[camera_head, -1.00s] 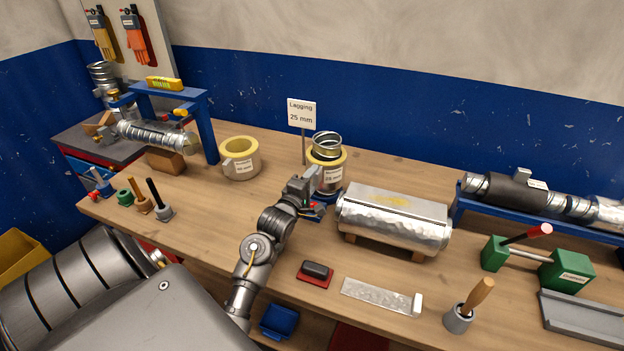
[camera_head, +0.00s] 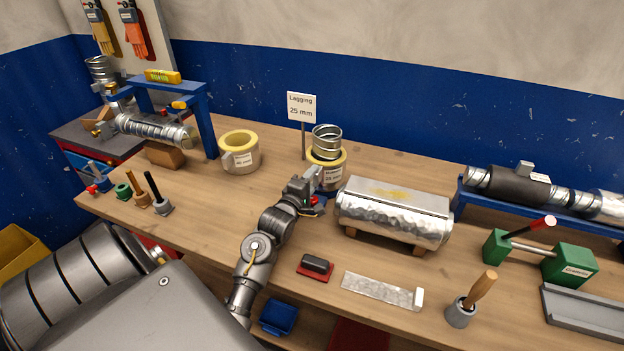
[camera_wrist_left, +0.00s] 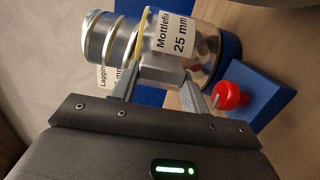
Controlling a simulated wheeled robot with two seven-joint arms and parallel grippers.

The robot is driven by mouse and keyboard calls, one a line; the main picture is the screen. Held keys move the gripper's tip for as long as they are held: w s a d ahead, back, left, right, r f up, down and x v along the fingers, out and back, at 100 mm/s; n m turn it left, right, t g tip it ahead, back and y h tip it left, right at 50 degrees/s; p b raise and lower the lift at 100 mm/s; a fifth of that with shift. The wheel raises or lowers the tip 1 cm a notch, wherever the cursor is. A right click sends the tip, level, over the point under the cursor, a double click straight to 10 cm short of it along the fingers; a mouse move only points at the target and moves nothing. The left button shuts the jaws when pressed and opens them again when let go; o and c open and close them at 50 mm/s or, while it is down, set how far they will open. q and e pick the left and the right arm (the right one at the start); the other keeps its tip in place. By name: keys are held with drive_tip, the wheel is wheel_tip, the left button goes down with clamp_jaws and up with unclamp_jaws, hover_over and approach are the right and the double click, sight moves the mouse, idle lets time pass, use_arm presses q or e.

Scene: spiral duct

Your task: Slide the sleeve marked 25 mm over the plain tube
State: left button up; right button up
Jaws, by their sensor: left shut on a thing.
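The sleeve marked 25 mm (camera_head: 327,178) has a yellow rim and a silvery wall, with its label facing front. It is around a ribbed metal tube (camera_head: 327,138), which stands upright on a blue base and sticks out above the rim. In the left wrist view the sleeve label (camera_wrist_left: 178,38) reads 25 mm and the tube (camera_wrist_left: 108,38) comes out at the left. My left gripper (camera_head: 316,180) is at the sleeve's front-left side. In the left wrist view its fingers (camera_wrist_left: 163,82) are shut on a grey block on the sleeve's side. My right gripper is not in view.
A wider yellow-rimmed sleeve (camera_head: 239,160) stands to the left. A sign (camera_head: 302,107) stands behind the tube. A silver half-round cover (camera_head: 395,212) is close on the right. A red knob (camera_wrist_left: 228,95) on a blue base is near my fingers. Bench between the sleeves is clear.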

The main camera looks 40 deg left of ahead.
use_arm(q)
drive_tip(key=shift+f, duration=0.25)
drive_tip(key=o, duration=1.1)
drive_tip(key=shift+r, duration=0.1)
drive_tip(key=shift+o, duration=0.2)
drive_tip(key=shift+s, duration=0.1)
drive_tip(key=shift+s+d+f, duration=0.15)
drive_tip(key=shift+s+f, duration=0.05)
drive_tip(key=shift+s, duration=0.15)
drive_tip(key=b+v, duration=0.2)
drive_tip(key=v, duration=0.8)
drive_tip(key=shift+r, duration=0.15)
drive_tip(key=shift+w, duration=0.1)
